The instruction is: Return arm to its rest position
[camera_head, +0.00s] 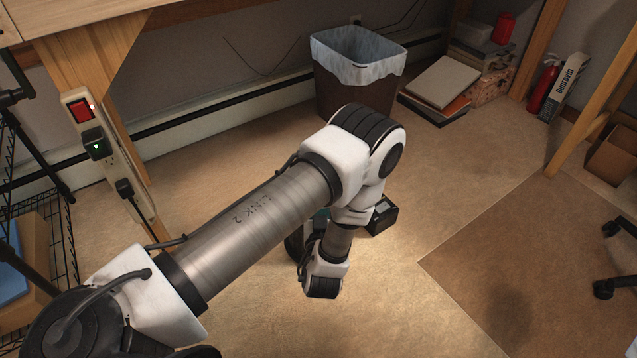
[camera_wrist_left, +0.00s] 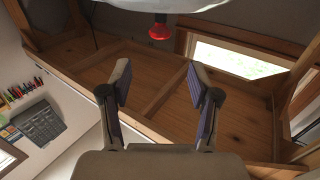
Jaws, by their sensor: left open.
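My left arm (camera_head: 255,225) comes in from the lower left of the head view. It reaches out over the floor and bends down at its elbow, with the wrist links (camera_head: 328,272) folded below. The left gripper's fingers cannot be made out in the head view; the arm hides that part. In the left wrist view the left gripper (camera_wrist_left: 161,82) has its two fingers wide apart, with nothing between them. My right arm and right gripper are in neither view.
A bin with a pale liner (camera_head: 355,75) stands by the back wall, beside stacked books (camera_head: 443,82). A power strip (camera_head: 100,145) is on the wooden leg at left. A brown mat (camera_head: 540,255) lies right. Wooden framing (camera_wrist_left: 150,85) and a bright window (camera_wrist_left: 235,58) show beyond the fingers.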

